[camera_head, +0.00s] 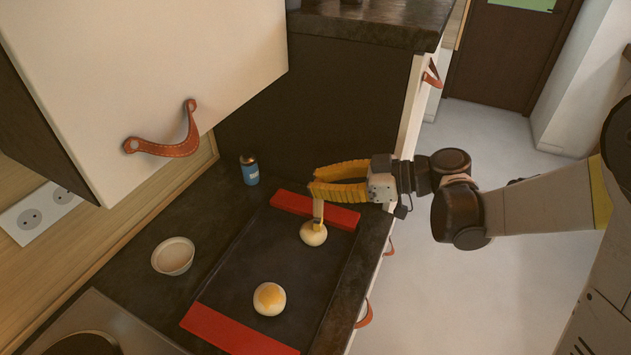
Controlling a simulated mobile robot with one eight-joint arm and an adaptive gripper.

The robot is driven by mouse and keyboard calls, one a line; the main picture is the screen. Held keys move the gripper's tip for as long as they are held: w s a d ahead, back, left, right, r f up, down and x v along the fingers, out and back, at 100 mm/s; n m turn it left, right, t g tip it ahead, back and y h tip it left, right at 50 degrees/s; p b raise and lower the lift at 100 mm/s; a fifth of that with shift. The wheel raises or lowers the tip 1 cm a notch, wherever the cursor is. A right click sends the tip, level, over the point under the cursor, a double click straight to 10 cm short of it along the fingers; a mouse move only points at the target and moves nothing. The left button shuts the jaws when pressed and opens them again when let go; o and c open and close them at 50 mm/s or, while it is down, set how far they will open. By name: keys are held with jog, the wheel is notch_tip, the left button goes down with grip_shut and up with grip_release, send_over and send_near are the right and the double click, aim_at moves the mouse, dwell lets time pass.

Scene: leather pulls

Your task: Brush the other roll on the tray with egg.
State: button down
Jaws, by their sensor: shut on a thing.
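The dark tray (236,265) lies on the counter and holds two pale round rolls. The near roll (262,309) has a glossy yellow patch on top. The far roll (313,238) is under the brush. My gripper (314,189), with yellow fingers, is shut on the brush (318,210) above the far roll. The brush points down, and its lower end appears to touch the top of that roll. The brush partly covers the roll's top, so I cannot tell how much egg is on it. A small white bowl (173,256) stands left of the tray.
Red blocks sit at the tray's far end (338,214) and near end (235,333). A blue can (249,170) stands beyond the tray's left side. A cabinet (150,70) with a leather pull (170,146) overhangs the left. A hob (85,343) is at the lower left.

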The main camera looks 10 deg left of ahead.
jog(key=shift+a, duration=0.2)
dwell(0.6)
jog(key=shift+w+a, duration=0.15)
jog(key=shift+a, duration=0.8)
jog(key=shift+d, duration=0.2)
jog(key=shift+d+b, duration=0.3)
jog(key=shift+d, duration=0.65)
jog(key=shift+a, duration=0.2)
dwell(0.4)
